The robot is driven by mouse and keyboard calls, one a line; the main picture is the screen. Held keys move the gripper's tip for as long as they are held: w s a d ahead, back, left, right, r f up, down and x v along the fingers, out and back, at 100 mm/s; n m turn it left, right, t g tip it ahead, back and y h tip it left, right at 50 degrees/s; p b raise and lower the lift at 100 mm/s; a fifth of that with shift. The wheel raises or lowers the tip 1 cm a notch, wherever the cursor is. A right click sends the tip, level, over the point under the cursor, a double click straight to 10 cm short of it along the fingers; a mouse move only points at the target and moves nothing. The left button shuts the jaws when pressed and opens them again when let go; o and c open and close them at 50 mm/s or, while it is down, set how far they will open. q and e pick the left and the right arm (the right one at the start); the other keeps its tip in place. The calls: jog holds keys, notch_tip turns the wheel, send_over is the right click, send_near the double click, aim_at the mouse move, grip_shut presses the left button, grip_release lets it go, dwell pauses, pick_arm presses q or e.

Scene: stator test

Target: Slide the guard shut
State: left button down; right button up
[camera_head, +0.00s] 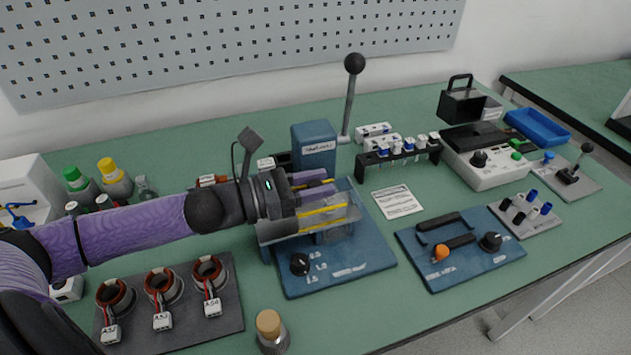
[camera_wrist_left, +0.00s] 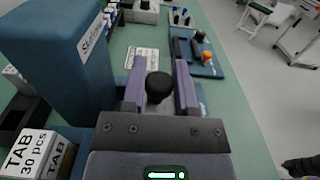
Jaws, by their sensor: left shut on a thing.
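The blue press (camera_head: 316,145) stands on a blue baseplate (camera_head: 345,270) in the middle of the bench. Its clear guard (camera_head: 285,226) with yellow edge strips is at the front of the press. My left gripper (camera_head: 318,183) reaches in from the left at the guard, just in front of the press column. In the left wrist view its two purple fingers (camera_wrist_left: 160,84) are on either side of a black round knob (camera_wrist_left: 158,92), shut on it. The arm and fingers hide part of the guard and its knob in the head view.
A black ball-topped lever (camera_head: 350,95) rises beside the press. A mat with several coils (camera_head: 228,318) and a jar (camera_head: 271,332) are at the front left. A blue fixture (camera_head: 470,265) is to the right.

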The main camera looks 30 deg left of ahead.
pick_arm(q)
jog(key=shift+f+b+x, duration=0.2)
jog(key=shift+b+x, duration=0.75)
jog(key=shift+x, duration=0.25)
jog(key=shift+d+r, duration=0.1)
jog(key=shift+r, duration=0.1)
pick_arm(e)
jog(key=shift+s+d+f, duration=0.45)
jog(key=shift+s+f, duration=0.35)
